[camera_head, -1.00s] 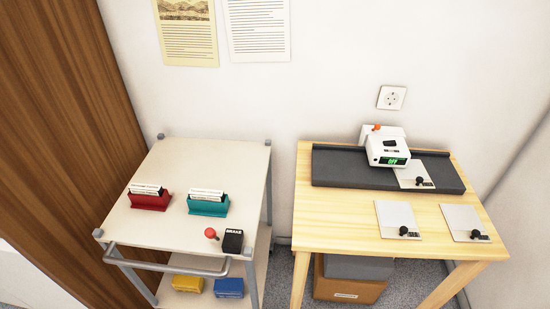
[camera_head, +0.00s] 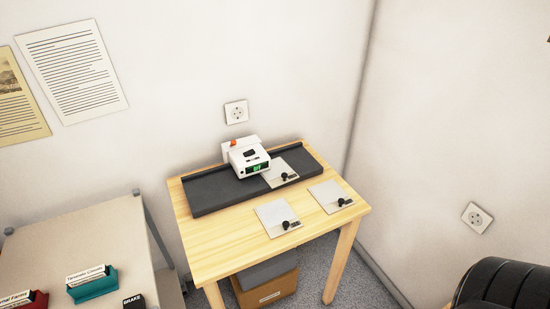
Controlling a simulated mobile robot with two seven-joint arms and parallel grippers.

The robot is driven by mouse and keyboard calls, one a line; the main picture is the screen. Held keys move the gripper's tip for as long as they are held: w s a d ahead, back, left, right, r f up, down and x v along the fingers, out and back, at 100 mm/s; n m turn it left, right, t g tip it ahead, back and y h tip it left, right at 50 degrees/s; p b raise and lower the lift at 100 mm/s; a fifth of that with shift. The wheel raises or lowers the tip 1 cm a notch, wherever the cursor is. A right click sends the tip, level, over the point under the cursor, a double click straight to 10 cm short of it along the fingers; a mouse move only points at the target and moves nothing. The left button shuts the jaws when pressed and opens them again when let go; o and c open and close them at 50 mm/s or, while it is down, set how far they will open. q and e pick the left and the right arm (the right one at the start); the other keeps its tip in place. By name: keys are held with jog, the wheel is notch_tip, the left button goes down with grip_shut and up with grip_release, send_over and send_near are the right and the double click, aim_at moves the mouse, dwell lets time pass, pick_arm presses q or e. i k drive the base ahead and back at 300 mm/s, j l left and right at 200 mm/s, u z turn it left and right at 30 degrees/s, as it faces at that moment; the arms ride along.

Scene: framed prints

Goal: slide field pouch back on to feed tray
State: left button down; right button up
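A long dark grey tray (camera_head: 212,192), which looks like the feed tray, lies along the back of a light wooden table (camera_head: 205,240). A white device (camera_head: 247,156) with a green display and an orange knob stands over the tray. A flat pale sheet with a black knob (camera_head: 279,167) lies on the tray, right of the device. Two similar sheets lie on the bare wood in front, one in the middle (camera_head: 271,216) and one to the right (camera_head: 325,193). I cannot read which is the field pouch. Neither gripper is in view.
A pale cart (camera_head: 100,232) stands at left, with a teal card holder (camera_head: 95,287), a partly cut-off red one (camera_head: 30,304) and a black brake block (camera_head: 134,301). A box (camera_head: 268,288) sits under the table. A black chair (camera_head: 500,285) is at lower right. The table's front left is clear.

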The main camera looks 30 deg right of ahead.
aim_at(280, 174)
jog(key=z, duration=1.1)
